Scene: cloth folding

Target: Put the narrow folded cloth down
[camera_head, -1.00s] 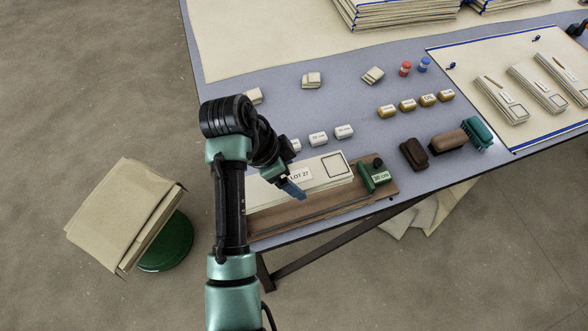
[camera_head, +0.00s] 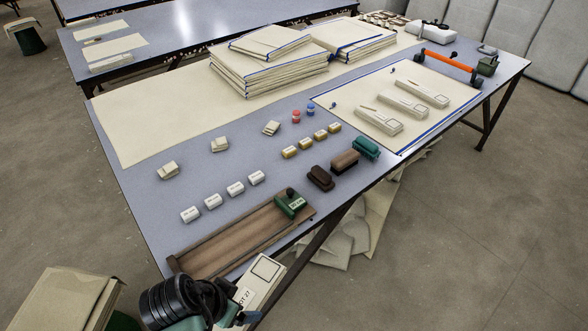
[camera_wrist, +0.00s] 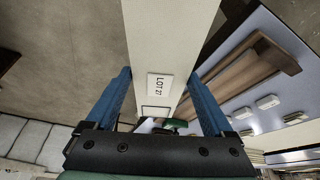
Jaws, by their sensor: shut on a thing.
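The narrow folded cloth (camera_head: 262,285) is a long cream bundle with a LOT 27 label and a dark outlined square. My gripper (camera_head: 243,316) is at the bottom of the head view, shut on the cloth. It holds the cloth off the wooden board, by the table's near edge. In the wrist view the cloth (camera_wrist: 168,35) runs away between the two blue fingers of my gripper (camera_wrist: 160,78), with floor to its left. Part of the cloth is hidden behind my wrist in the head view.
The wooden board (camera_head: 215,245) with a green stop block (camera_head: 291,204) lies empty on the table (camera_head: 135,205). At right, a blue-edged cream mat (camera_head: 365,140) bears three similar narrow bundles. Small weights and brushes lie between. A stack of cloth (camera_head: 60,300) stands at lower left.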

